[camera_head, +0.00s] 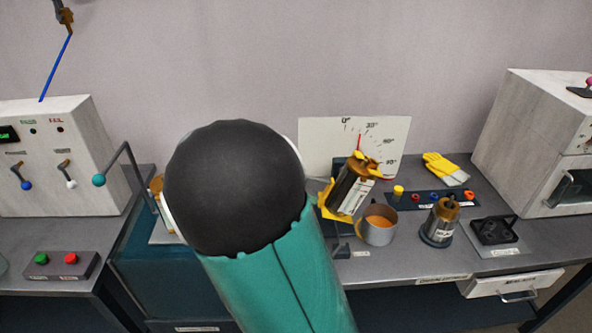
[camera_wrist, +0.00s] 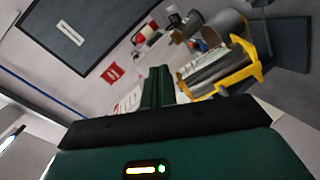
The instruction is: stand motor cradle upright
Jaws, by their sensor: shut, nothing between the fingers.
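The yellow motor cradle (camera_head: 328,205) holds a grey motor (camera_head: 346,192) with a copper-coloured top. Both tilt, the top leaning right, in front of a white angle board (camera_head: 320,140) with a red pointer. In the wrist view the cradle (camera_wrist: 262,75) and the motor's grey cylinder (camera_wrist: 207,72) lie just right of my fingers. My gripper (camera_wrist: 160,80) shows there as two dark green fingers, shut together and empty. I cannot tell whether they touch the cradle. In the head view my own arm hides the gripper.
A grey mug-like pot (camera_head: 378,232) with orange contents stands close right of the cradle. Beyond it are a second motor (camera_head: 440,220), a dark strip of coloured pieces (camera_head: 425,199), yellow gloves (camera_head: 445,168) and a black fixture (camera_head: 494,230). A button box (camera_head: 56,265) is at left.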

